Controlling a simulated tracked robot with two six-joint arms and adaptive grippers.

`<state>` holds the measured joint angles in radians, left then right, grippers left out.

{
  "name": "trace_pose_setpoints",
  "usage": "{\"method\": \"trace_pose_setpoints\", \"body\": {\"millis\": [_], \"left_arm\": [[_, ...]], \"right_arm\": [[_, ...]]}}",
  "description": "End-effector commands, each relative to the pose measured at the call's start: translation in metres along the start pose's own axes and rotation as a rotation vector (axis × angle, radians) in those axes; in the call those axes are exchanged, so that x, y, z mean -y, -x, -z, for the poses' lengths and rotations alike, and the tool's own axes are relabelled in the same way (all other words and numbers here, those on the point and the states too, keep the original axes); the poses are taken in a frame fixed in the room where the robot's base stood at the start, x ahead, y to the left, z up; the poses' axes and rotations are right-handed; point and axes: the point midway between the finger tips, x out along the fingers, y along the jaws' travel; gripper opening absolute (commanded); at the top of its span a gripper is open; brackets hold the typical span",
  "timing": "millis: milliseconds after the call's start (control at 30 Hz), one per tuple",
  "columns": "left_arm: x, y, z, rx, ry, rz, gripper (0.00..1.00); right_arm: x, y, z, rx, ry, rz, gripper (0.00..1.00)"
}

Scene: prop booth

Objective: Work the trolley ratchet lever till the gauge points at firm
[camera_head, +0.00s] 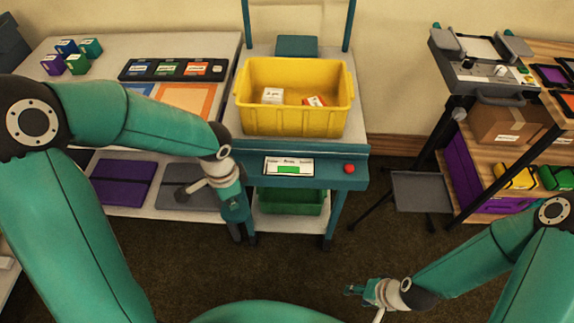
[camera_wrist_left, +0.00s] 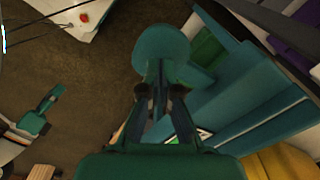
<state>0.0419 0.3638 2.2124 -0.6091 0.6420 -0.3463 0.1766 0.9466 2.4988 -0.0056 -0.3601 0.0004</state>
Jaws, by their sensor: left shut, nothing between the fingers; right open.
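The teal trolley (camera_head: 340,180) stands in the middle of the head view. Its gauge (camera_head: 289,167) is a white strip on the front panel with a green patch under the middle; the labels and any pointer are too small to read. My left gripper (camera_head: 235,207) is shut and empty, pointing down at the trolley's front left corner. In the left wrist view, a rounded teal piece (camera_wrist_left: 165,50) shows beyond its fingers; I cannot tell whether it is the ratchet lever. The lever is not clearly visible in the head view. My right gripper (camera_head: 364,291) is open and empty over the floor.
A yellow bin (camera_head: 295,122) with small boxes sits on the trolley, and a green bin (camera_head: 290,202) is on its lower shelf. A red knob (camera_head: 349,169) is right of the gauge. A white bench (camera_head: 222,50) stands left. The floor (camera_head: 300,270) in front is clear.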

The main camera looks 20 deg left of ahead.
Motion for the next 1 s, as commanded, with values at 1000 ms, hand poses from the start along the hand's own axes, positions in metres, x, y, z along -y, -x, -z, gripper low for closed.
{"method": "trace_pose_setpoints", "body": {"millis": [1000], "left_arm": [[0.000,-0.045,0.000,0.000,0.000,-0.001,0.00]], "right_arm": [[-0.014,-0.040,0.000,0.000,0.000,0.000,0.50]]}}
